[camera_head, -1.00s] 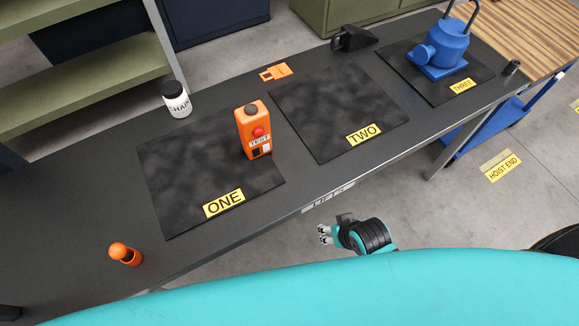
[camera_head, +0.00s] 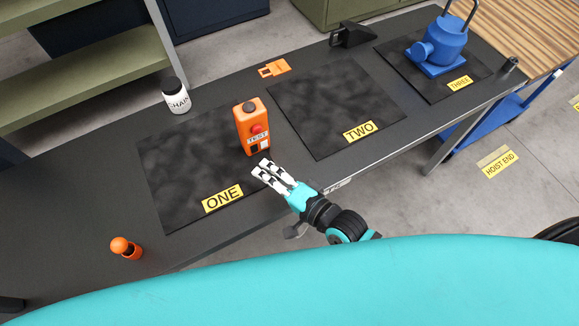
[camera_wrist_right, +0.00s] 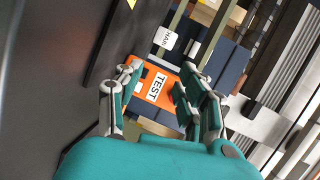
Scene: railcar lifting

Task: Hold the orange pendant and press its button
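The orange pendant (camera_head: 245,117) stands upright at the right side of the mat labelled ONE (camera_head: 172,180). It has a red button (camera_head: 258,128), a TEST label and smaller black and white buttons below. My right gripper (camera_head: 264,171) is open and empty, just in front of the pendant's lower part. In the right wrist view the pendant (camera_wrist_right: 140,78) shows between and beyond the spread fingers of the right gripper (camera_wrist_right: 160,85). Whether a finger touches it I cannot tell. My left gripper is not in view.
A white jar (camera_head: 175,96) stands behind mat ONE. An orange knobbed object (camera_head: 124,248) stands at the near left. Mat TWO (camera_head: 325,105) is bare, with a flat orange piece (camera_head: 273,69) behind it. A blue pump-like object (camera_head: 440,45) stands on mat THREE.

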